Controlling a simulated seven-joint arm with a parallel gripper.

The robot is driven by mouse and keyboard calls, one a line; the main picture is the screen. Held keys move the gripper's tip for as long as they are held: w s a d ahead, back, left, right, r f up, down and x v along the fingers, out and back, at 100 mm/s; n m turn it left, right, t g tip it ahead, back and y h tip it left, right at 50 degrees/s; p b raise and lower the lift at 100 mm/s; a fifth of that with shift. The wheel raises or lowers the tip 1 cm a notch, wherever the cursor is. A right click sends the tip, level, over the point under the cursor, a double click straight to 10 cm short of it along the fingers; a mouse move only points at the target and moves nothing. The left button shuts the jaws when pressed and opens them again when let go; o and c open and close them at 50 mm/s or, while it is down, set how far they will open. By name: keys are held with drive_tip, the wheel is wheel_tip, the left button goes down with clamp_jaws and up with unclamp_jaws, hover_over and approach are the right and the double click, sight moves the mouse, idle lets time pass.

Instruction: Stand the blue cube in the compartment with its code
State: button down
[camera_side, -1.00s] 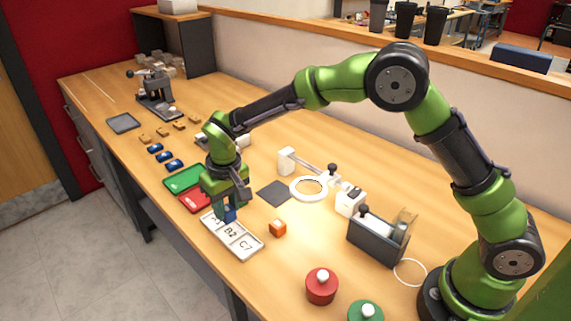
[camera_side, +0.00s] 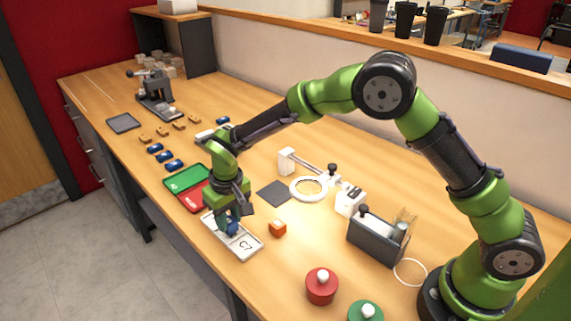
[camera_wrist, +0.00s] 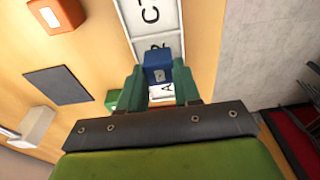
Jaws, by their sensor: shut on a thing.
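The blue cube (camera_side: 232,228) is held between the fingers of my gripper (camera_side: 229,220), over the middle of the white tray (camera_side: 251,253). The tray has labelled compartments; in the side view only C7 is readable, and the gripper and cube cover the others. In the wrist view my gripper (camera_wrist: 159,88) is shut on the blue cube (camera_wrist: 157,57), which bears a pale mark too small to read. There the tray (camera_wrist: 168,14) shows C7 beyond the cube, a partly covered label behind it and an A nearest the fingers. I cannot tell whether the cube touches the tray.
An orange cube (camera_side: 278,228) stands right of the tray. Red (camera_side: 194,197) and green (camera_side: 186,178) trays lie behind it. A dark square pad (camera_side: 273,194) and a ring-shaped magnifier (camera_side: 308,188) lie to the right. The bench's front edge is close to the tray.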

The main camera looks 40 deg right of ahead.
drive_tip(key=shift+f, duration=0.4)
idle(1.1)
drive_tip(key=c, duration=0.7)
unclamp_jaws()
drive_tip(key=shift+r, duration=0.1)
drive_tip(key=r, duration=0.5)
drive_tip(key=s+r, duration=0.1)
drive_tip(key=r, duration=0.5)
drive_tip(key=s+r, duration=0.1)
drive_tip(key=r, duration=0.4)
drive_tip(key=shift+r, duration=0.3)
